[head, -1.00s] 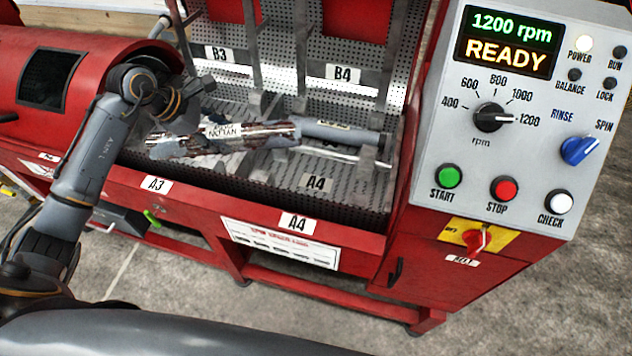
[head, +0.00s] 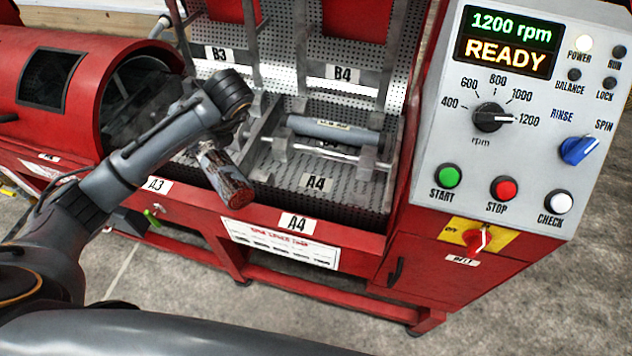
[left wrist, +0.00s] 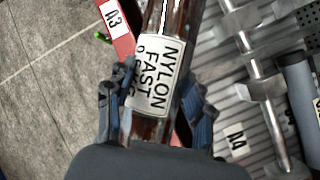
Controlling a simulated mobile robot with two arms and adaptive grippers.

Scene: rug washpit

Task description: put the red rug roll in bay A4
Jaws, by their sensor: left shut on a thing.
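My left gripper (left wrist: 158,105) is shut around the red-patterned rug roll (head: 227,182), with a finger on each side of it in the left wrist view. The roll's white label there (left wrist: 157,78) reads "NYLON FAST". In the head view the roll slants down toward the front, its round red end facing me, near the front rim between the A3 and A4 labels. My wrist hides its far part and the gripper fingers. Bay A4 (head: 318,183) is a perforated metal bed to the roll's right. My right gripper is not in view.
Upright metal dividers stand around the bays. A red drum (head: 45,80) is at left and a control panel (head: 520,110) reading READY at right.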

